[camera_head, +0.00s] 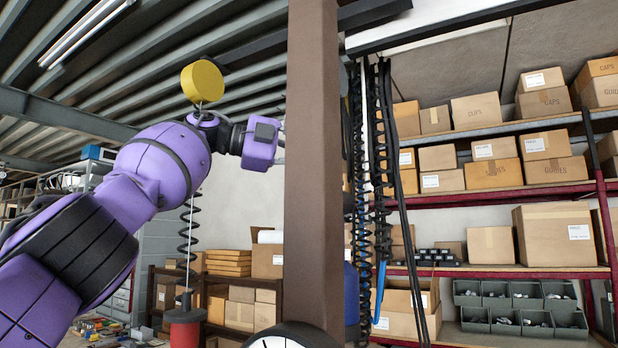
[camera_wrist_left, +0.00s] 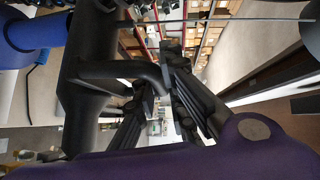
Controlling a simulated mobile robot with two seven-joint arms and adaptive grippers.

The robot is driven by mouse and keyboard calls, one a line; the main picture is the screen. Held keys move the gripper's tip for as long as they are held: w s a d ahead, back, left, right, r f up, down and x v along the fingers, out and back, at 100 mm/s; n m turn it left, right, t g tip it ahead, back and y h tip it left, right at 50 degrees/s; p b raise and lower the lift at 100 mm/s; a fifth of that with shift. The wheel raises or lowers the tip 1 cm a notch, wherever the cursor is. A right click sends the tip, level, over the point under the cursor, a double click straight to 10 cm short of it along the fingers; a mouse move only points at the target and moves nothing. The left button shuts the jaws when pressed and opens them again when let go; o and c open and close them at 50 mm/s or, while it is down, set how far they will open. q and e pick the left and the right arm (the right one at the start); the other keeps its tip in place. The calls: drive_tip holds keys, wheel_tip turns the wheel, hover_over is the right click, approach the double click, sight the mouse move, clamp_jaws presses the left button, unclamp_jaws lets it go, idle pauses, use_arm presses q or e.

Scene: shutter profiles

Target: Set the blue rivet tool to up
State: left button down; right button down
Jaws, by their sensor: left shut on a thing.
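The blue rivet tool shows in the left wrist view as a blue cylinder (camera_wrist_left: 35,38) joined to a thick black body with a curved black arm. In the head view only a blue sliver (camera_head: 351,292) shows past the right side of the brown post; it may be the same tool. My left gripper (camera_wrist_left: 162,100) is shut on the curved black part of the tool in the wrist view. In the head view my purple left arm reaches behind the post, which hides the fingers. The tool's tilt cannot be told. My right gripper is not in view.
A brown post (camera_head: 313,170) stands close in front. A red tool (camera_head: 185,330) hangs on a cable and black coil below a yellow balancer (camera_head: 202,82). Black coiled hoses (camera_head: 382,150) hang right of the post. Shelves with cartons (camera_head: 553,235) fill the right.

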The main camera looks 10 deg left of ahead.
use_arm(q)
drive_tip(key=shift+r, duration=0.45)
drive_tip(key=shift+a+r, duration=0.1)
drive_tip(key=shift+r, duration=0.15)
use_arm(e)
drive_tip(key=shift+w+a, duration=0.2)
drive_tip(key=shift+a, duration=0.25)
use_arm(q)
drive_tip(key=shift+s+r, duration=0.1)
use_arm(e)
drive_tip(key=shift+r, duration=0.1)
use_arm(q)
drive_tip(key=c, duration=1.9)
unclamp_jaws()
drive_tip(key=shift+o, duration=0.5)
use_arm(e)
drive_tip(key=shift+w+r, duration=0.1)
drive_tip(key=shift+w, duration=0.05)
use_arm(q)
drive_tip(key=v, duration=1.2)
